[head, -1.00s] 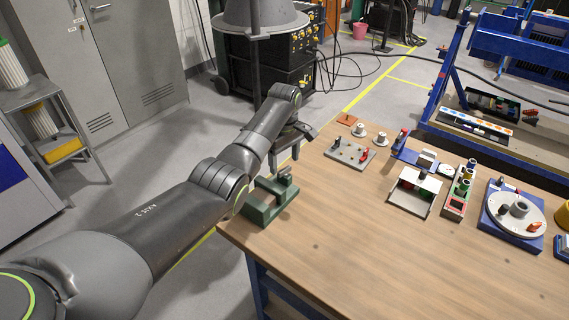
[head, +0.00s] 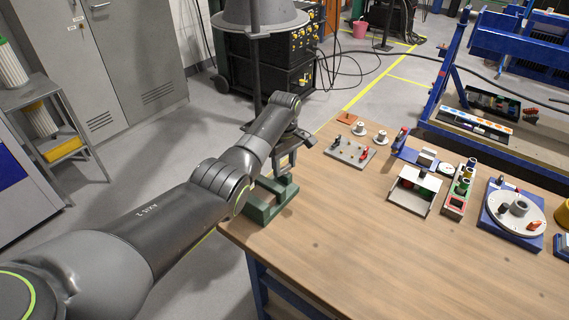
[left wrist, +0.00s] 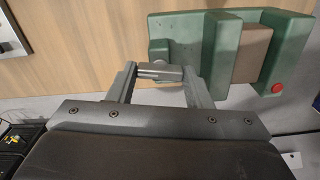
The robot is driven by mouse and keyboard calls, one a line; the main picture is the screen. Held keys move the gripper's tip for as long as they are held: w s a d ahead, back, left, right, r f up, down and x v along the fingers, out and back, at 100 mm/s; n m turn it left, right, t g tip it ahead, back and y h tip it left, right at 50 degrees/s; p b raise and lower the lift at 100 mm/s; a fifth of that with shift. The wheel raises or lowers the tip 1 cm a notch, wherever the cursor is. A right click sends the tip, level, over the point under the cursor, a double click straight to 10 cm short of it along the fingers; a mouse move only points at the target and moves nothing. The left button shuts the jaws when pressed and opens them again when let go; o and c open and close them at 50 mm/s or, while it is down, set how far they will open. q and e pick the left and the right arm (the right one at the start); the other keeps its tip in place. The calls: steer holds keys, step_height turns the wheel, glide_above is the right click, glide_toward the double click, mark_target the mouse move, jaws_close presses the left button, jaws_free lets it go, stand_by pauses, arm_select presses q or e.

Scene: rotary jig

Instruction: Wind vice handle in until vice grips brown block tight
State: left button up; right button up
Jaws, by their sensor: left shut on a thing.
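The green vice (head: 263,212) stands at the near left corner of the wooden table, partly hidden by my left arm in the head view. In the left wrist view the vice (left wrist: 185,38) is at the upper right, with the brown block (left wrist: 253,52) between its jaws. Any gap between block and jaws is too small to tell. The grey vice handle (left wrist: 160,71) is a short bar at the vice's screw end. My left gripper (left wrist: 161,78) is shut on the handle, one finger at each end; it also shows in the head view (head: 290,152). My right gripper is not in view.
A grey plate with pegs (head: 349,152), a blue fixture (head: 420,163), an open box (head: 411,194) and a round turntable (head: 515,214) stand further right on the table (head: 370,260). The table's front middle is clear.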

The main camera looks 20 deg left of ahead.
arm_select(q)
steer(key=shift+r+m+p, duration=0.15)
steer(key=shift+m+p, duration=0.6)
steer(key=shift+m, duration=0.15)
steer(key=m+p, duration=0.1)
steer(key=m, duration=0.1)
steer(key=shift+m, duration=0.3)
steer(key=shift+m+p, duration=0.5)
steer(key=shift+m, duration=2.2)
steer(key=o, duration=1)
